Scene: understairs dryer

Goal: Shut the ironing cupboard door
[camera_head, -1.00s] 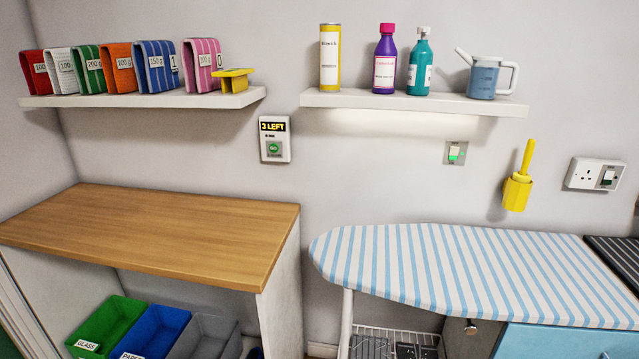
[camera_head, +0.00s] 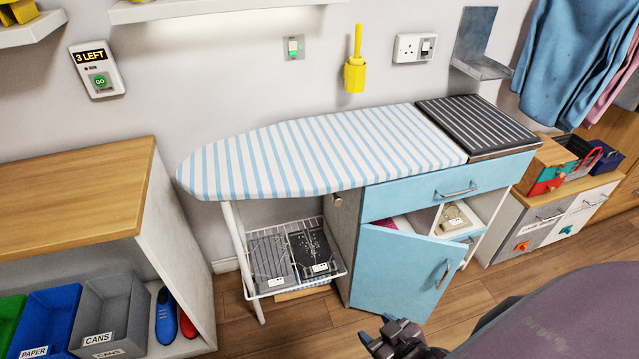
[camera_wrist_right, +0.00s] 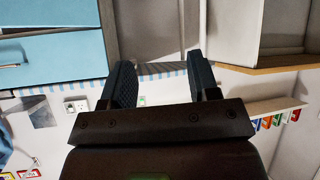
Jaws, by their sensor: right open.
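The ironing cupboard (camera_head: 350,255) is a light blue unit under the right part of the ironing board (camera_head: 320,150). Its blue door (camera_head: 405,270) stands ajar, with a grey bar handle (camera_head: 443,274) near its right edge. Pale items show inside through the gap above and beside the door. My right gripper (camera_head: 375,338) is at the bottom edge of the head view, in front of and below the door, apart from it. In the right wrist view its two dark fingers (camera_wrist_right: 163,80) are spread with nothing between them. My left gripper is not seen.
A blue drawer (camera_head: 440,188) above the door is shut. A wire rack (camera_head: 295,258) with dark items stands left of the cupboard. A wooden-topped bench (camera_head: 75,195) with bins is further left, and a grey-and-white drawer unit (camera_head: 555,215) stands right. Wooden floor in front is clear.

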